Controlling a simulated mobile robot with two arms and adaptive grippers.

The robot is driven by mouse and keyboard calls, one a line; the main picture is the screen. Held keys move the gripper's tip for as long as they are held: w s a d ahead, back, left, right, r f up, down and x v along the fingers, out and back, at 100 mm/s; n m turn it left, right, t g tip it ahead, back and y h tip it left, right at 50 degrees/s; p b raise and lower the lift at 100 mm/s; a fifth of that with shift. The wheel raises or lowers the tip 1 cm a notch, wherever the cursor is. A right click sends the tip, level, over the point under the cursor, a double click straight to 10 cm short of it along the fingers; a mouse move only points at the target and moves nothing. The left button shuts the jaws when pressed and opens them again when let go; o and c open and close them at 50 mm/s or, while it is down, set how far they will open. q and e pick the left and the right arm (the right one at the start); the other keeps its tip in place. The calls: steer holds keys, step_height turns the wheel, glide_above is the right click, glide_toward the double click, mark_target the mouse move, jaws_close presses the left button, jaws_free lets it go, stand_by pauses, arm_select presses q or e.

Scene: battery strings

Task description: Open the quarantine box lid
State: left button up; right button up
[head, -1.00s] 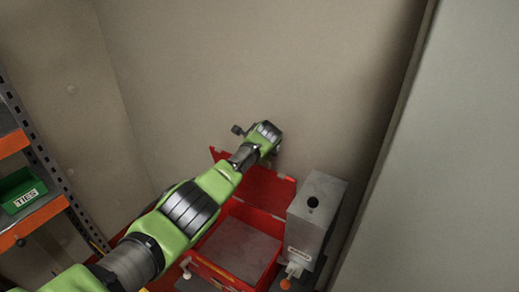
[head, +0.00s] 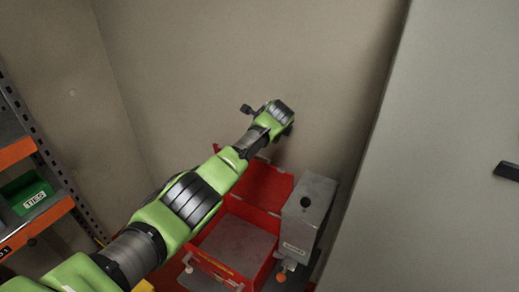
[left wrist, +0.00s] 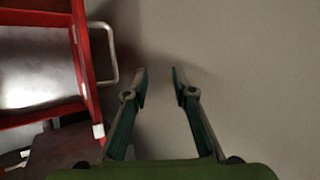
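The red quarantine box (head: 222,271) stands low against the back wall, and its grey inside shows. Its red lid (head: 268,188) is raised and leans back toward the wall. My left arm reaches across in front of the box's left side, with its wrist above and behind the lid's top edge. The left fingers are hidden in the head view. In the left wrist view my left gripper (left wrist: 160,84) is open, with nothing between the fingers. There, red box parts (left wrist: 88,60) and a metal handle (left wrist: 108,55) are left of the fingers, apart from them. My right gripper is not in view.
A grey metal box (head: 304,218) with a round hole stands close to the red box's right. A tall pale panel (head: 440,150) bounds the right side. A shelf rack with a green bin (head: 30,196) is at the left. The wall above is bare.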

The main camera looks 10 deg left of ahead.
arm_select(q)
steer(key=v, duration=1.4)
steer(key=shift+w+r, duration=0.2)
steer(key=shift+r, duration=0.35)
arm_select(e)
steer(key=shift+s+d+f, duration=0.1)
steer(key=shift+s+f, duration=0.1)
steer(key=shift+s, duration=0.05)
